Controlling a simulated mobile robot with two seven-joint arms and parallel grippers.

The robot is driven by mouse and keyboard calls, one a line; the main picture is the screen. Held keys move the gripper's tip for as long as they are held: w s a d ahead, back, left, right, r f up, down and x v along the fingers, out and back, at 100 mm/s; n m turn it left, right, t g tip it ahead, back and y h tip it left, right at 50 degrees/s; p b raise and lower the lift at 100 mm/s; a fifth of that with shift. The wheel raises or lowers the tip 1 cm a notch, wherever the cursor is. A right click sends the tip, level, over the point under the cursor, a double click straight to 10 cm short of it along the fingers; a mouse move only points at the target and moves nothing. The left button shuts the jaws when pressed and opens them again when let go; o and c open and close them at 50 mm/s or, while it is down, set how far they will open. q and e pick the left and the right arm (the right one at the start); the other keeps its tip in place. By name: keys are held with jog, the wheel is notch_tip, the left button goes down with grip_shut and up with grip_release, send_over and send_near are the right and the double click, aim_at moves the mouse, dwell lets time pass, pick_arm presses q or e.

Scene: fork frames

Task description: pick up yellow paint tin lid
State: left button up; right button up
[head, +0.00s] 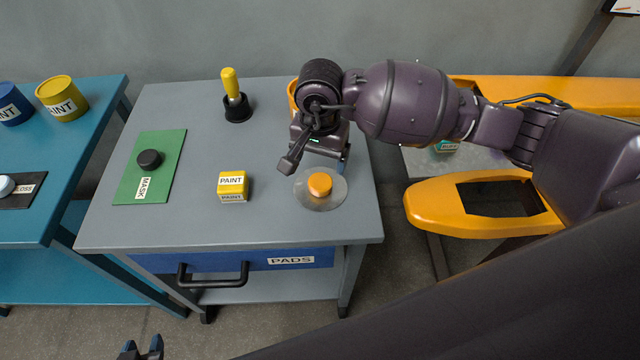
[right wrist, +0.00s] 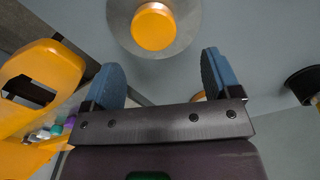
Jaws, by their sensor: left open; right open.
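A round grey disc (head: 337,198) with a yellow-orange knob (head: 320,184) lies flat near the right edge of the grey table. It is the thing that best fits the lid. The knob also shows at the top middle of the right wrist view (right wrist: 154,27). My right gripper (head: 322,160) is open and empty, just behind the disc; its blue fingers (right wrist: 162,72) point towards it without visible contact. My left gripper (head: 141,347) is open at the bottom edge, in front of the table. A yellow paint tin (head: 62,98) stands on the teal table at left.
The grey table (head: 270,215) also holds a yellow PAINT block (head: 233,184), a green MASK mat (head: 170,185) with a black knob (head: 149,159), and a yellow-handled tool (head: 231,84) in a black holder. A round orange thing is partly hidden behind my right gripper. An orange frame (head: 430,205) stands right.

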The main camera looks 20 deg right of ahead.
aim_at(321, 179)
jog(key=f, duration=0.2)
jog(key=s+f, duration=0.1)
jog(key=f, duration=0.1)
jog(key=shift+f, duration=0.25)
jog(key=shift+w+f, duration=0.1)
jog(key=shift+f, duration=0.3)
jog(key=c, duration=1)
jog(key=shift+r, duration=0.1)
